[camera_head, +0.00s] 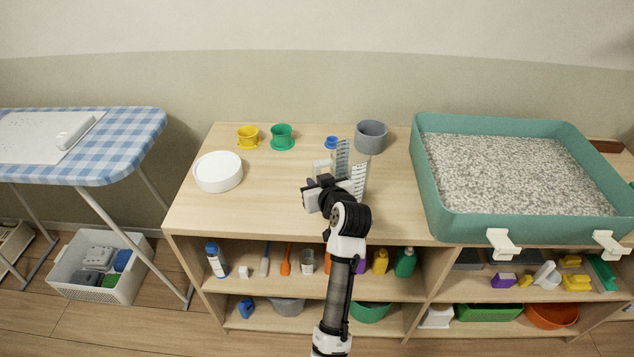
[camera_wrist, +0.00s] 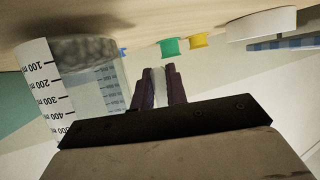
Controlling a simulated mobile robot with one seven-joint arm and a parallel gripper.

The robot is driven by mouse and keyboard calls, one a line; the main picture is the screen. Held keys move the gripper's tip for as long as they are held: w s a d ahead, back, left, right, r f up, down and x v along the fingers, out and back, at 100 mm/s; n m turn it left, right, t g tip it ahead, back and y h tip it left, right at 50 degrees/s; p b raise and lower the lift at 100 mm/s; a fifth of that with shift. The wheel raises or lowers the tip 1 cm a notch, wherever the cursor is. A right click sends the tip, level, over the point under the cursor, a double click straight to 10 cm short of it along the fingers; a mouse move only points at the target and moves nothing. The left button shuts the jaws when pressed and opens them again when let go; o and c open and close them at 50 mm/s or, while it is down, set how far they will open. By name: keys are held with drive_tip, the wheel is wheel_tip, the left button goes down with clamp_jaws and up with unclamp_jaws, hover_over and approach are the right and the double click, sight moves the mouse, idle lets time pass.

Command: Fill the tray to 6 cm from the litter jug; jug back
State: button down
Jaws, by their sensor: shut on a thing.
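The clear litter jug (camera_head: 361,168) with black scale marks stands upright over the left part of the wooden top. In the wrist view, which is upside down, the jug (camera_wrist: 95,85) holds a little grey litter (camera_wrist: 82,48) at its base, near the 100 mark. My gripper (camera_head: 318,184) is shut on the jug's clear handle (camera_wrist: 158,85), on the jug's left side. I cannot tell whether the base touches the wood. The teal tray (camera_head: 432,185) is at the right, with a wide layer of grey-white litter (camera_head: 520,175). Its depth cannot be read.
A grey pot (camera_head: 371,136) stands just behind the jug, with a small blue cup (camera_head: 331,142) beside it. Green (camera_head: 282,137) and yellow (camera_head: 248,137) cups and a white round dish (camera_head: 218,171) are farther left. Bare wood (camera_head: 395,195) lies between jug and tray.

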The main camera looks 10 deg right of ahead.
drive_tip(key=shift+f+b, duration=0.4)
drive_tip(key=shift+f, duration=0.1)
idle(0.4)
drive_tip(key=c, duration=1.3)
unclamp_jaws()
drive_tip(key=shift+f, duration=0.15)
drive_tip(key=shift+p+v, duration=0.75)
drive_tip(key=shift+v, duration=0.85)
drive_tip(key=shift+p+v, duration=1.05)
drive_tip(key=shift+v, duration=1.9)
drive_tip(key=shift+w, duration=0.1)
